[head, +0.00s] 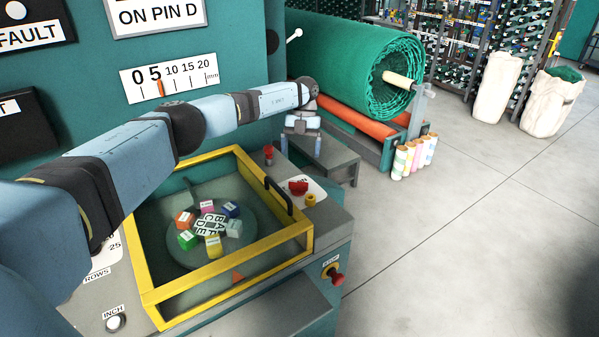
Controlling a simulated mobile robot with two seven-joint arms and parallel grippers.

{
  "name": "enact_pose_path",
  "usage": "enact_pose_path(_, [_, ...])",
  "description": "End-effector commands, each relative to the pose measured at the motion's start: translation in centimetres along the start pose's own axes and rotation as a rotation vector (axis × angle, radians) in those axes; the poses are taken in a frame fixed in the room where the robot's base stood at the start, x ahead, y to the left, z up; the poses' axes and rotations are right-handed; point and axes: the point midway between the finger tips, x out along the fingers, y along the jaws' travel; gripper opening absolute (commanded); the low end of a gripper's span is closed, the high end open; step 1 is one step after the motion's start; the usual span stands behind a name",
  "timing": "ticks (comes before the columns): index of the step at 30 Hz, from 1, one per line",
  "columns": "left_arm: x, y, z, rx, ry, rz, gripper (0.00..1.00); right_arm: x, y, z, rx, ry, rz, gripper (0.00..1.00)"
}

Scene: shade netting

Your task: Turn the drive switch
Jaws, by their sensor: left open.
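A red rotary knob (298,187) sits on a white label plate on the machine's top, right of the yellow-framed cover. It looks like the drive switch, but its lettering is too small to read. My left gripper (302,144) is open and empty, pointing down beyond the knob and slightly above it in the picture. It appears apart from the knob. My left arm crosses in from the left over the cover. My right gripper does not show.
The yellow-framed clear cover (219,270) has a black handle beside the knob and encloses several coloured blocks on a disc. A red stop button (335,279) is on the front. Green netting roll (345,60) lies behind.

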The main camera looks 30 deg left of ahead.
Motion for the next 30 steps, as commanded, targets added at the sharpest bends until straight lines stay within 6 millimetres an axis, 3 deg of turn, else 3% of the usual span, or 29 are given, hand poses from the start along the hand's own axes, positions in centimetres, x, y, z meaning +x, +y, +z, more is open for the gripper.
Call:
enact_pose_path(3, [-2.0, -0.1, 0.1, -0.001, -0.002, -0.001, 0.89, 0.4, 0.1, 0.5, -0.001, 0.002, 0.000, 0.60])
enact_pose_path(9, [-3.6, 0.0, 0.0, 0.000, 0.000, 0.000, 0.89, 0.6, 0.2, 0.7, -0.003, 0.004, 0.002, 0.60])
enact_pose_path(30, [-3.8, 0.0, 0.0, 0.000, 0.001, 0.000, 0.89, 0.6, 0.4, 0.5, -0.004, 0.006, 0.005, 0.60])
